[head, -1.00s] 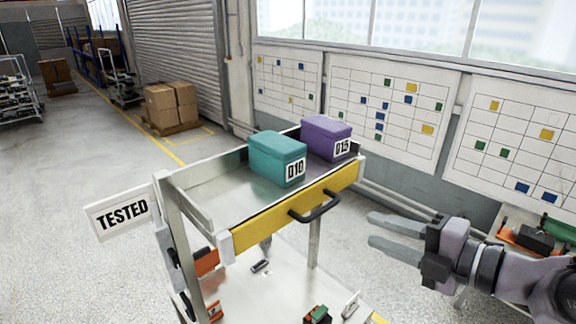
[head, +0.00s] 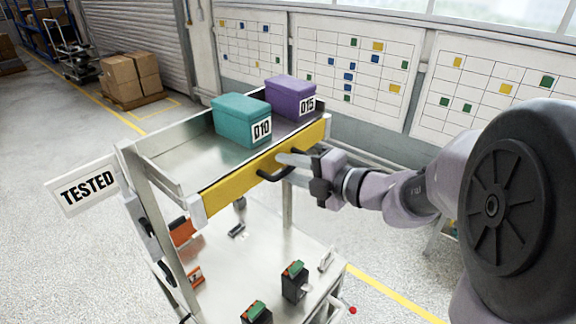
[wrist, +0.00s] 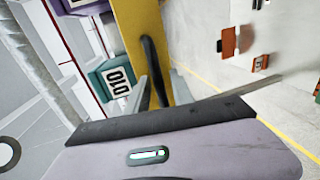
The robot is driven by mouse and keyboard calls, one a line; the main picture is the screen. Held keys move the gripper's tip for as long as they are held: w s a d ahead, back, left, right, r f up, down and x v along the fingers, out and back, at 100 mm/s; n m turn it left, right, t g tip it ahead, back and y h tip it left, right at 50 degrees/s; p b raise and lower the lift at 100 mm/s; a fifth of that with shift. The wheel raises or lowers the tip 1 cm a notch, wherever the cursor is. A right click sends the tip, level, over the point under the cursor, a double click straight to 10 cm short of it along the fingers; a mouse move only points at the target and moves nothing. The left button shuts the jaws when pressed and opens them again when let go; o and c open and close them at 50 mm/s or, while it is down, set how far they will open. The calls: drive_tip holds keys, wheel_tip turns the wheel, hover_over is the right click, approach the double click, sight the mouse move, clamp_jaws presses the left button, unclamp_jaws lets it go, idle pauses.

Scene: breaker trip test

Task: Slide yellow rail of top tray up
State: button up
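The yellow rail (head: 232,186) runs along the front of the cart's top tray (head: 192,152), with a black handle (head: 268,177) on its face. The rail sits level with the tray's front and also shows in the wrist view (wrist: 134,20). My gripper (head: 284,162) is at the handle's right part, in front of the rail. In the wrist view its two fingers stand apart, one on each side of the black handle (wrist: 151,68). I cannot tell whether they touch it. In the head view my gripper hides part of the handle.
A teal box 010 (head: 240,120) and a purple box 015 (head: 290,97) stand in the tray. A TESTED sign (head: 88,189) sticks out left. The lower shelf (head: 250,265) holds several small devices. My arm covers the right side. Open floor lies left of the cart.

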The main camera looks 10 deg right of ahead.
clamp_jaws()
idle(1.2)
